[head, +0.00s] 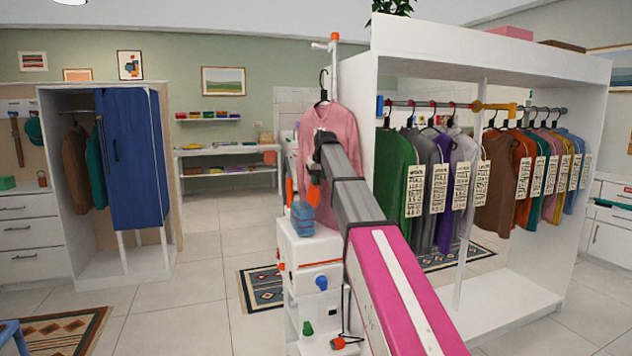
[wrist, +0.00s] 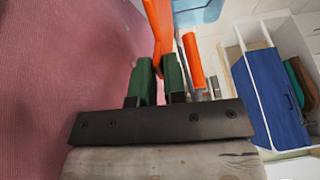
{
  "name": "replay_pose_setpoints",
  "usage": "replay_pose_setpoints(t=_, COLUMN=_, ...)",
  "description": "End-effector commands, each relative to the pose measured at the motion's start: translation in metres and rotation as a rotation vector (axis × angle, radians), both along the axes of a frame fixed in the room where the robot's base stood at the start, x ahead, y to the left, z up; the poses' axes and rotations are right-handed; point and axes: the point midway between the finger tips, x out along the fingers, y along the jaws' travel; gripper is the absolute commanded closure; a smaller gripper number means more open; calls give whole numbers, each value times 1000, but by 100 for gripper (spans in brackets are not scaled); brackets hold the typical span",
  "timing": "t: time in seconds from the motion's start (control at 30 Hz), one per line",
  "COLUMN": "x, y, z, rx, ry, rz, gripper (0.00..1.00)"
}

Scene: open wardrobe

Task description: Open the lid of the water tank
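A translucent blue water tank (head: 302,226) sits on top of the white steamer unit (head: 312,251), left of my arm. Its lid cannot be told apart clearly. A blue surface at the top of the wrist view (wrist: 198,11) looks like part of the tank. My gripper (wrist: 158,62) is above the tank, in front of the pink shirt. Its two green fingers are close together with a narrow gap. A thin end of an orange part (wrist: 159,28) shows between the fingertips. I cannot tell whether they touch it. A second orange piece (wrist: 195,62) is to the right.
The pink shirt (head: 336,129) hangs close by and fills the left of the wrist view (wrist: 60,80). A white clothes rack (head: 372,60) with several garments stands at right. An open wardrobe (head: 62,215) with a blue garment bag stands at left. Floor between is mostly clear.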

Motion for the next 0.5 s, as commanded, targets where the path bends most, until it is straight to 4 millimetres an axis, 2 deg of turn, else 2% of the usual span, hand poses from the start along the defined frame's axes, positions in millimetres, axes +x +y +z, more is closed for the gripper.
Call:
replay_pose_setpoints(t=0.03, x=0, y=-1, z=-1, rx=-2, ry=1, rz=-1, gripper=71)
replay_pose_setpoints(t=0.07, x=0, y=-1, z=-1, rx=-2, ry=1, rz=-1, gripper=67)
replay_pose_setpoints(t=0.33, x=0, y=0, z=1, rx=3, ry=1, rz=-1, gripper=67)
replay_pose_setpoints(t=0.5, x=-5, y=-2, z=13, rx=3, ry=0, rz=-1, gripper=67)
